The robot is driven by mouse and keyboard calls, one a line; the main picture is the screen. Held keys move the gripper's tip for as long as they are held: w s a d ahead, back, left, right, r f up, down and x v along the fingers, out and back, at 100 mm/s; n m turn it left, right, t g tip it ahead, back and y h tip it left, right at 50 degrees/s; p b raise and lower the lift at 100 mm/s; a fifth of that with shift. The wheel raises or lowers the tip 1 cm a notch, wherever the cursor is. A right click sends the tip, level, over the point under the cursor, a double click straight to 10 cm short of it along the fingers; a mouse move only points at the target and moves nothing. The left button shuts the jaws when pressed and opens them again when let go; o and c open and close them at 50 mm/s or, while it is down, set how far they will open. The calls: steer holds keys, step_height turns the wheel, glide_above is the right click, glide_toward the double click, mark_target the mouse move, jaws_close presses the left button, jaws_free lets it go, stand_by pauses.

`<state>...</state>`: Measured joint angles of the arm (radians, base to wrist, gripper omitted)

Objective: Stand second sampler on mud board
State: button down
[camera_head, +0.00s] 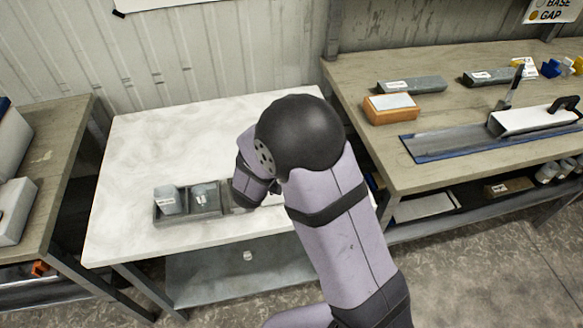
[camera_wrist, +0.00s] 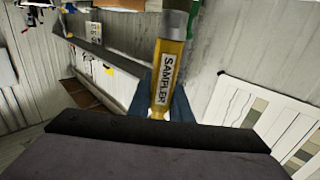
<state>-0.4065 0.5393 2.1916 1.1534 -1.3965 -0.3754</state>
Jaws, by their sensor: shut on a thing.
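The sampler (camera_wrist: 161,85) has a yellow handle with a white "SAMPLER" label and a grey upper part. It stands lengthwise up the wrist view. My gripper (camera_wrist: 160,108) is shut on it, with dark blue fingers on either side of the handle. In the head view my arm hides the fingertips and the sampler. A grey compartment tray (camera_head: 188,216) lies on the white table with two grey items, one (camera_head: 168,200) at left and one (camera_head: 203,196) beside it. I cannot tell which thing is the mud board.
The white table (camera_head: 150,140) is mostly clear behind the tray. The right bench (camera_head: 440,80) holds labelled grey blocks (camera_head: 412,85), an orange block (camera_head: 390,108) and a long blue-edged board (camera_head: 450,145) with a black-handled tool. White boxes (camera_head: 14,210) stand on the left bench.

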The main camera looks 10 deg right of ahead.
step_height(320, 180, down, 10)
steer(key=s+d+h, duration=0.1)
steer(key=s, duration=0.1)
steer(key=shift+s+d+m+g+p, duration=0.3)
steer(key=shift+d+m+g, duration=0.1)
stand_by(0.7)
steer(key=shift+f, duration=0.2)
steer(key=c, duration=2)
jaws_free()
steer(key=shift+c, duration=0.2)
steer(key=o, duration=0.4)
